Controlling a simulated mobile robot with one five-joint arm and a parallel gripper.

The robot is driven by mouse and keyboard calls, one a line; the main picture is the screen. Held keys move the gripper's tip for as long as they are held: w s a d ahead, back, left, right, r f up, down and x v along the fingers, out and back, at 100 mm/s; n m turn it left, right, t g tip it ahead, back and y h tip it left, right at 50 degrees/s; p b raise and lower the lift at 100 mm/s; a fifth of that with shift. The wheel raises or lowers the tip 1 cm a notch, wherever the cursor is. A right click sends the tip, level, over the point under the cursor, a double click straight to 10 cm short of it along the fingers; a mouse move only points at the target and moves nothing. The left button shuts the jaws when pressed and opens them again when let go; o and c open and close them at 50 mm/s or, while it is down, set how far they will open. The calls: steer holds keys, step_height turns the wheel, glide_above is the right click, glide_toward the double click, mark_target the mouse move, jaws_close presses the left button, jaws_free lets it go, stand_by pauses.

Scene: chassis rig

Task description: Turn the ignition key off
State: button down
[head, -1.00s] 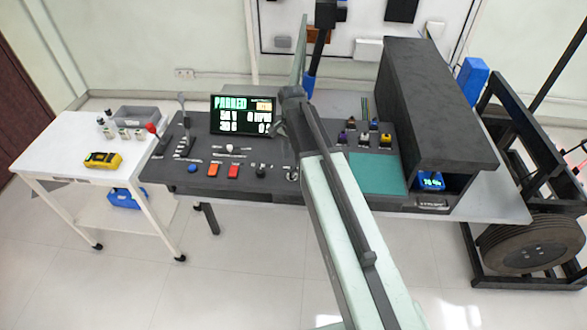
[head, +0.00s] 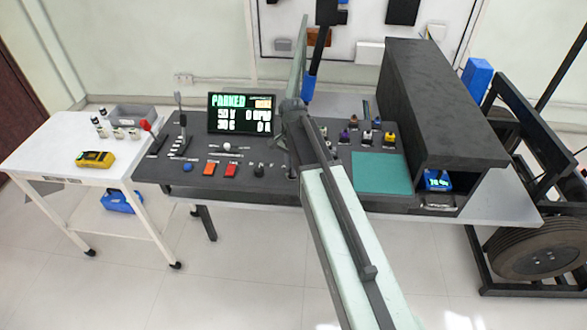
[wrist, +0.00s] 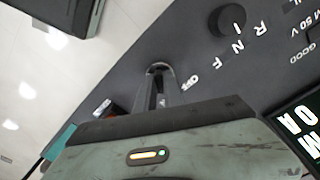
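The ignition switch is a round dark socket with a grey rim (wrist: 157,68) on the dark console, beside a partly covered white "OFF"-like label (wrist: 190,82) in the wrist view. My gripper (wrist: 161,90) points at it, with narrow dark finger parts reaching up to the rim. The gripper body covers the lower part of the wrist view. The key itself cannot be told apart from the fingers, nor can its turn or whether the fingers grip it. In the head view my gripper (head: 284,160) is low over the console, right of the black knob (head: 259,171), and my arm hides the switch.
A black selector knob (wrist: 228,20) marked R, N, F lies near the switch. The lit display (head: 240,114) reads PARKED. Orange (head: 209,169) and red (head: 230,171) switches sit to the left, a green mat (head: 381,172) to the right. A white cart (head: 55,150) stands at left.

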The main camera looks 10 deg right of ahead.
steer(key=shift+d, duration=0.25)
steer(key=shift+a, duration=0.1)
steer(key=shift+n, duration=0.3)
steer(key=n, duration=0.5)
steer(key=shift+s, duration=0.1)
steer(key=n, duration=0.6)
steer(key=shift+n, duration=0.3)
steer(key=c, duration=1.5)
jaws_free()
